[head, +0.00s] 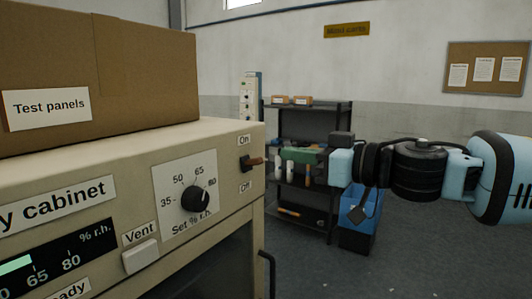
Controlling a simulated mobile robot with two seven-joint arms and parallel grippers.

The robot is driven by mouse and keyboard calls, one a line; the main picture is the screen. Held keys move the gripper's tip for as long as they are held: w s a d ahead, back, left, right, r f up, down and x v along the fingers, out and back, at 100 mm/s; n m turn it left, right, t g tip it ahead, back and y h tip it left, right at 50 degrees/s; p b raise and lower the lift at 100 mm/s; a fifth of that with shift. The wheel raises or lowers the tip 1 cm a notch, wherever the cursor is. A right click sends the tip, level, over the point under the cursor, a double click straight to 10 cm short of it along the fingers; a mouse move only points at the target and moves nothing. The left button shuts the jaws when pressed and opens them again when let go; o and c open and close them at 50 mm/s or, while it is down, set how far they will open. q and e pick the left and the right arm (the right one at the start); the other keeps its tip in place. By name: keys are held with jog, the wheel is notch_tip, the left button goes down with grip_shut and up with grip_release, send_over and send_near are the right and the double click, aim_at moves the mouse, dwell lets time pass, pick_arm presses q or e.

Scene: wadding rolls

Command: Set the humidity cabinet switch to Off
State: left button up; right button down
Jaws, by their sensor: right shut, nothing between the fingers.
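The cream humidity cabinet (215,140) fills the left of the head view, cut off by the left edge. Its switch (254,162) is near the front panel's right edge, between the "On" label above and the "Off" label below. The brown lever sticks out towards the right; which label it is set to is hard to tell. My right gripper (284,160) comes in from the right at about the lever's height. My left gripper is out of view.
The panel also has a black dial (196,199) and a Vent button (141,256). A cardboard box (140,60) labelled "Test panels" sits on top. Behind stand a dark shelf rack (307,116) and a blue bin (356,238). The floor at right is clear.

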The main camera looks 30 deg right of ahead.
jog(key=shift+m, duration=0.3)
jog(key=s+r, duration=0.2)
jog(key=r, duration=0.1)
jog(key=shift+d+r, duration=0.15)
jog(key=shift+r, duration=0.05)
